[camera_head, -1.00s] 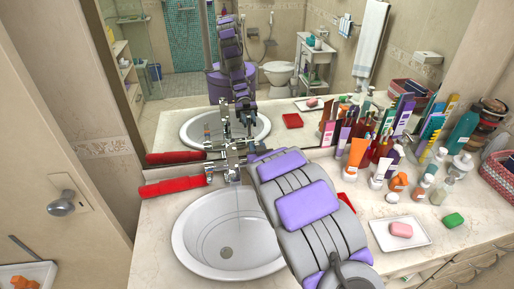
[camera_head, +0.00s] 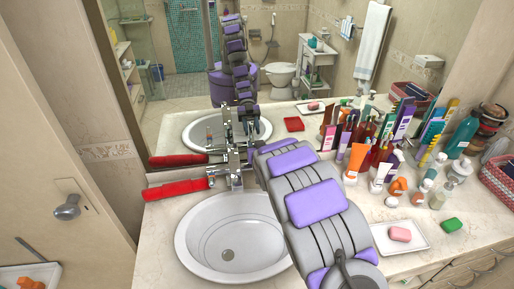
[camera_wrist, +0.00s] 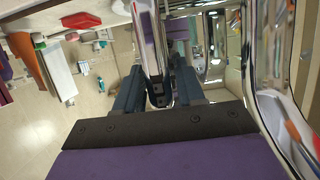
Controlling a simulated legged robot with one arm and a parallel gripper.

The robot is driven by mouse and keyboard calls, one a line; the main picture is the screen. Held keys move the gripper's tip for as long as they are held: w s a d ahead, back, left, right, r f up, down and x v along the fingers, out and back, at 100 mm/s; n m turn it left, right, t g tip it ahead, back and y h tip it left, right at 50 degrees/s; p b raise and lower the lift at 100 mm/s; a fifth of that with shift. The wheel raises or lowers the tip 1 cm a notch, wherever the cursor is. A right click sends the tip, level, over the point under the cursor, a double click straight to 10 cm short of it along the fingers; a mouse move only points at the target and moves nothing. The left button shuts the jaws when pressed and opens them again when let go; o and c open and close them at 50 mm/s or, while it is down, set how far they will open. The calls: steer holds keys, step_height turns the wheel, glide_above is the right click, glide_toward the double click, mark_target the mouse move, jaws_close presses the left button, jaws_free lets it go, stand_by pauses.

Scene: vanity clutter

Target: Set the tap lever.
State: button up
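The chrome tap (camera_head: 234,172) stands at the back rim of the white basin (camera_head: 196,246). My arm reaches over the basin from the front right. My gripper (camera_head: 243,150) is at the top of the tap, small and partly lost against the chrome and its reflection. In the wrist view, the two blue-grey fingers of my gripper (camera_wrist: 158,85) stand apart, with a chrome bar (camera_wrist: 151,45) of the tap between them. I cannot tell whether they press on it. Which chrome part is the lever is hard to make out.
A red-handled item (camera_head: 176,189) lies left of the tap. The mirror (camera_head: 290,80) rises close behind the tap.

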steer(key=shift+o, duration=0.9)
steer(key=shift+a, duration=0.1)
steer(key=shift+s, duration=0.1)
steer(key=p+v, duration=0.1)
steer(key=v, duration=1.6)
steer(key=shift+s+f, duration=0.15)
